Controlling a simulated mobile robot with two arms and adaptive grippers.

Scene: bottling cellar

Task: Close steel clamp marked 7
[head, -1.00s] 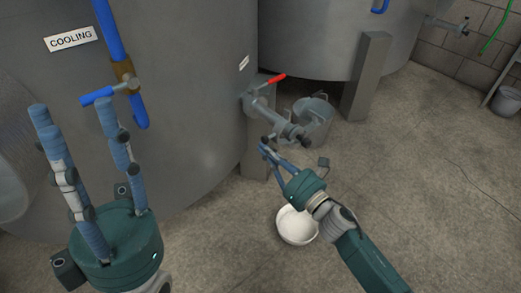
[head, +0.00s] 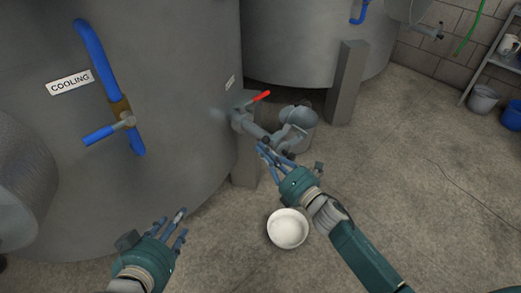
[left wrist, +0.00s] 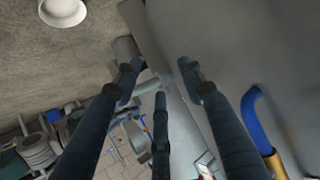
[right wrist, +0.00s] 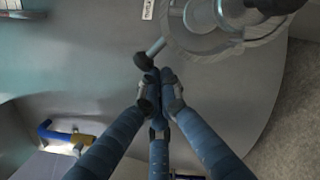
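A grey outlet fitting (head: 255,130) juts from the tank's lower side, below a red lever. In the right wrist view a round steel collar (right wrist: 225,40) shows, with a short metal stem ending in a dark knob (right wrist: 142,61); this looks like the clamp. No number 7 is legible. My right gripper (head: 268,153) is at the outlet's end. In its wrist view the fingertips (right wrist: 157,80) are drawn together just at the knob; I cannot tell whether they grip it. My left gripper (head: 172,226) is open and empty, low before the tank, fingers apart (left wrist: 158,78).
A red lever (head: 258,98) sits above the outlet. Floor at right is clear.

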